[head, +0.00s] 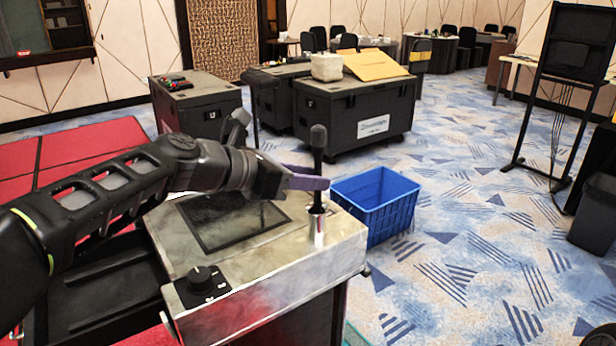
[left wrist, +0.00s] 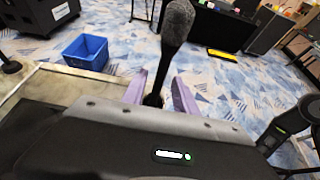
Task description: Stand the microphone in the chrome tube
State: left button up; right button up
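The microphone (head: 318,139), black with a dark foam head, stands upright with its lower end at the mouth of the chrome tube (head: 318,228). It looks to be in the tube. The tube stands on the worn metal top of a console. My left gripper (head: 308,182) has purple fingers at the microphone's handle, just above the tube. In the left wrist view the microphone (left wrist: 176,25) rises between the two fingers (left wrist: 160,92), with gaps showing beside the handle. The tube is hidden there. My right gripper does not show.
The console top (head: 345,236) carries a black knob (head: 207,281) and a dark panel (head: 225,222). A blue crate (head: 376,205) stands on the carpet behind it. Black cases (head: 355,115) stand farther back. A black stand (head: 565,80) is at the right.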

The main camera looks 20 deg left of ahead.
pick_arm(q)
jog(key=shift+a, duration=0.1)
jog(key=v, duration=0.7)
jog(key=shift+s+a+r, duration=0.15)
jog(key=shift+s+a, duration=0.05)
jog(key=shift+s, duration=0.1)
dwell(0.9)
